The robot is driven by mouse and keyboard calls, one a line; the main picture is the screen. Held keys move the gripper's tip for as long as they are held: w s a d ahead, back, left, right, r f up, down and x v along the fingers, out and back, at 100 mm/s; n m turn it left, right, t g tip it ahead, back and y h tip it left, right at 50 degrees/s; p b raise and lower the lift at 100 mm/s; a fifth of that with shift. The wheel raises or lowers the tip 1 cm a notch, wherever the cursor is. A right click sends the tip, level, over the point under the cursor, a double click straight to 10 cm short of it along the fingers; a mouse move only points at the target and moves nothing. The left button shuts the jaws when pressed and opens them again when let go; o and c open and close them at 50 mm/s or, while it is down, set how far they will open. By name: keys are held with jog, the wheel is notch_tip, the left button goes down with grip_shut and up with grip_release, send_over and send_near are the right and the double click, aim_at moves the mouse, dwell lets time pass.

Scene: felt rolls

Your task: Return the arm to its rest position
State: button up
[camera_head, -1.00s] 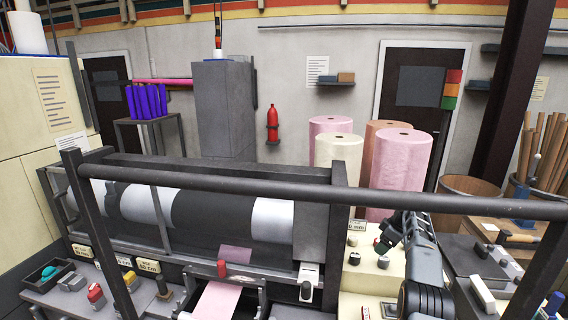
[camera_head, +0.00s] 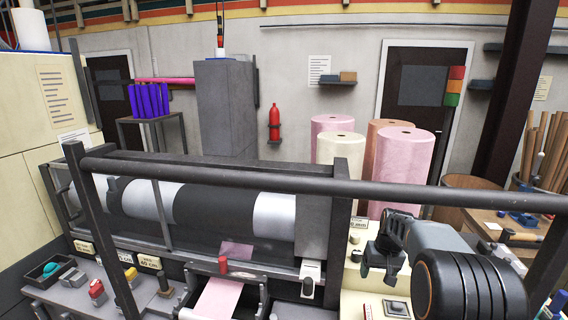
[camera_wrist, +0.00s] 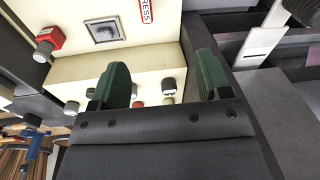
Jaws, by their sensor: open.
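My gripper shows in the wrist view (camera_wrist: 160,85) with its two green pads wide apart and nothing between them. Behind the pads is a cream control panel (camera_wrist: 145,65) with several knobs, at a distance I cannot judge. In the head view my arm (camera_head: 440,265) is at the lower right, with a large dark joint nearest the camera. My gripper (camera_head: 372,262) is at the arm's far end, over the cream panel, partly hidden by the arm's own links.
A dark rail (camera_head: 330,187) crosses in front of the roller machine. A red knob (camera_wrist: 48,38) and a grey square plate (camera_wrist: 104,30) are on the panel. Felt rolls (camera_head: 402,165) stand behind. A workbench (camera_head: 505,225) is at the right.

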jog(key=s+a+r+t+b, duration=0.1)
jog(key=s+a, duration=0.2)
jog(key=s, duration=0.5)
jog(key=s+a+r+t, duration=0.1)
jog(key=s+a+r, duration=0.1)
jog(key=s+a, duration=0.2)
jog(key=s+a+r+t+h+b, duration=0.1)
jog(key=s+a+r+t, duration=0.1)
jog(key=s, duration=0.9)
jog(key=shift+s+a+n+b, duration=0.3)
jog(key=shift+s+a, duration=0.05)
jog(key=shift+a, duration=0.35)
dwell(0.3)
